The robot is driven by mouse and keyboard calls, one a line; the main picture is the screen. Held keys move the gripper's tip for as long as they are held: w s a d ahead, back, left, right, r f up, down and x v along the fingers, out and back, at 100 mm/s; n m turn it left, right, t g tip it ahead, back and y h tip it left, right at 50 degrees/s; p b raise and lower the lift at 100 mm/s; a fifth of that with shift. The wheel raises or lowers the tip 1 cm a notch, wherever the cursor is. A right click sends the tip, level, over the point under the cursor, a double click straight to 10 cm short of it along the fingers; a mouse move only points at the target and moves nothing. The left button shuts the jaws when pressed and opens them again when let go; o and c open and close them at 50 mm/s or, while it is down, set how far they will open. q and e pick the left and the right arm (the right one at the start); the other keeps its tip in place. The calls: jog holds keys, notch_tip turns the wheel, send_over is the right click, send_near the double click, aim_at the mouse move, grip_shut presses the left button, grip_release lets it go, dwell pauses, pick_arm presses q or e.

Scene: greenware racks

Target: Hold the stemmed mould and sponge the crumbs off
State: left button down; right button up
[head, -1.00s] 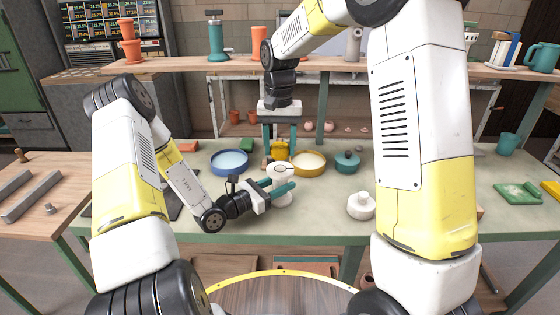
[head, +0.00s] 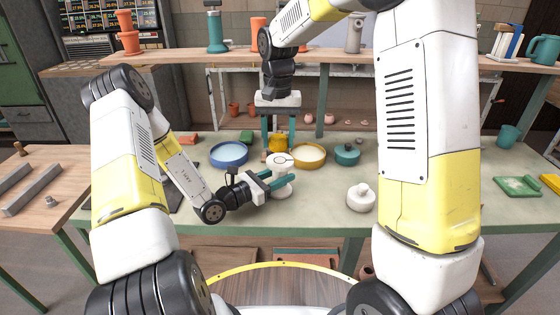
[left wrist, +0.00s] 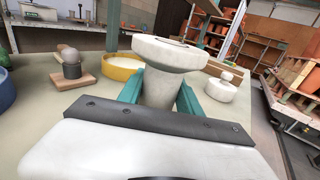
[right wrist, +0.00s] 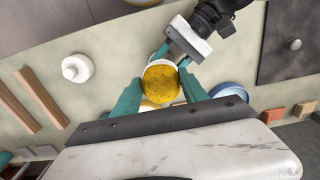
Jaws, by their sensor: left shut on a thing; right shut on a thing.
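The white stemmed mould (head: 279,160) stands upright, its wide round head above a narrower stem. My left gripper (head: 280,183) is shut around its stem; the left wrist view shows the stem (left wrist: 160,92) between the teal fingers. In the right wrist view the sponge (right wrist: 160,86) covers most of the mould's head, leaving a white rim. I cannot tell whether sponge and mould touch. Small dark marks show on the mould's top; crumbs are too small to make out.
A blue-rimmed bowl (head: 229,165) and a yellow-rimmed bowl (head: 309,167) stand close behind the mould, with a lidded teal pot (head: 347,155) to the right. A white lidded piece (head: 361,198) stands at front right. The bench (head: 420,207) is clear between these and its front edge.

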pick_arm(q)
jog(key=shift+r, duration=0.1)
pick_arm(e)
jog(key=s+a+r, duration=0.1)
jog(key=s+r, duration=0.2)
jog(key=s, duration=0.2)
jog(key=shift+s, duration=0.25)
dwell(0.3)
jog(key=shift+a+r, duration=0.1)
dwell(0.5)
pick_arm(q)
jog(key=c, duration=0.7)
grip_release()
jog(key=shift+f, duration=0.2)
jog(key=shift+v, duration=4.5)
